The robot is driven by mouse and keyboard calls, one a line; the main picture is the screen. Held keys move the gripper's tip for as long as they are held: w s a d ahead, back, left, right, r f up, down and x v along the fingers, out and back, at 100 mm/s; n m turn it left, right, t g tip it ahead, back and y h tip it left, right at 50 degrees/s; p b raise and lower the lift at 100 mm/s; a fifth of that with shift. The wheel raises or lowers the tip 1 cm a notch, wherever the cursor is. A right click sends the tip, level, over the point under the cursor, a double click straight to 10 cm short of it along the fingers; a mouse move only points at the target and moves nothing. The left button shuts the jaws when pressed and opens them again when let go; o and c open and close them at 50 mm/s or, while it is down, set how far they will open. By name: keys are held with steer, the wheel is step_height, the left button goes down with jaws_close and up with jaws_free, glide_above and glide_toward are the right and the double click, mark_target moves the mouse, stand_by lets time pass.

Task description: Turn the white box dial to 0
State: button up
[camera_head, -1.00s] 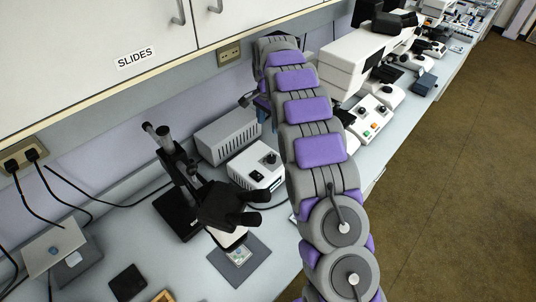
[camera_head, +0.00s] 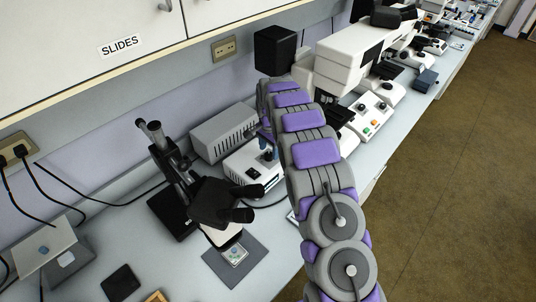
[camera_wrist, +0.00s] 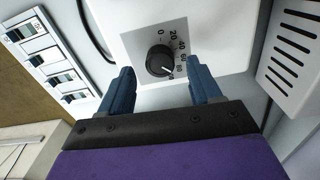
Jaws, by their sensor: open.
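The white box (camera_head: 241,170) stands on the bench in the head view, beside a grey vented box. In the wrist view the front of the white box (camera_wrist: 215,35) fills the top middle. Its round black dial (camera_wrist: 160,60) sits on a grey plate with a scale from 0 upward. The dial's pale mark seems to point to the lower right, near 80. My gripper (camera_wrist: 160,66) is open, with one blue finger on each side of the dial in the picture; contact cannot be told. In the head view my gripper (camera_head: 268,150) is at the box's right end and covers the dial.
A black microscope (camera_head: 213,200) stands in front of the white box. The grey vented box (camera_head: 222,132) is behind it. More white instruments (camera_head: 370,118) stand along the bench to the right. A cable runs near the white box.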

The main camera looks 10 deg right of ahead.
steer(key=shift+d+f, duration=0.3)
steer(key=shift+f, duration=0.65)
steer(key=shift+a, duration=0.8)
steer(key=shift+c, duration=0.4)
steer(key=shift+d, duration=0.65)
steer(key=c, duration=0.6)
steer(key=shift+a+f, duration=0.1)
steer(key=shift+a, duration=0.15)
steer(key=c, duration=0.3)
steer(key=shift+c, duration=0.2)
